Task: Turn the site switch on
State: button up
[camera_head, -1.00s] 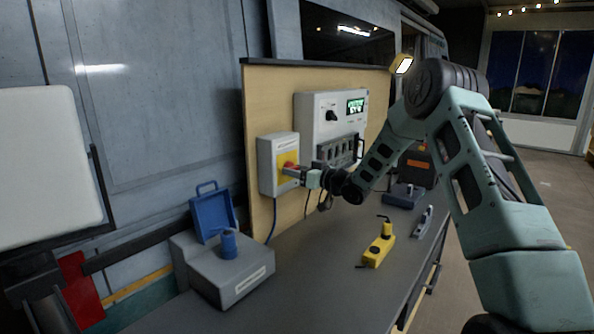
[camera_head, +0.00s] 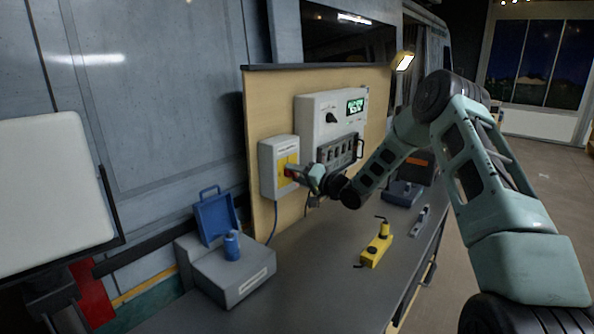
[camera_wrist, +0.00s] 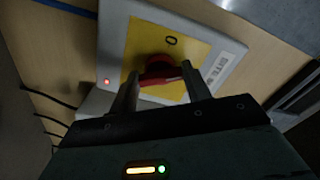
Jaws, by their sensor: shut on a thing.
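The site switch is a grey wall box (camera_head: 268,172) with a yellow plate (camera_wrist: 190,52) and a red rotary handle (camera_wrist: 155,68). It is mounted on the wooden panel, left of the larger control box. In the wrist view a "0" mark shows on the plate above the handle, and a small red light (camera_wrist: 107,82) glows on the box at left. My gripper (camera_wrist: 158,80) is shut on the red handle, one finger on each side; in the head view the gripper (camera_head: 293,173) hides most of the handle.
A grey control box (camera_head: 318,110) with a knob and green display is on the panel at right. Cables hang under the switch.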

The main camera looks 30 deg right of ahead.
jog(key=shift+m+p, duration=1.2)
jog(key=shift+m, duration=1.9)
jog(key=o, duration=1)
jog(key=shift+c, duration=0.2)
jog(key=b+v, duration=0.4)
jog(key=v, duration=1.3)
jog(key=shift+s, duration=0.2)
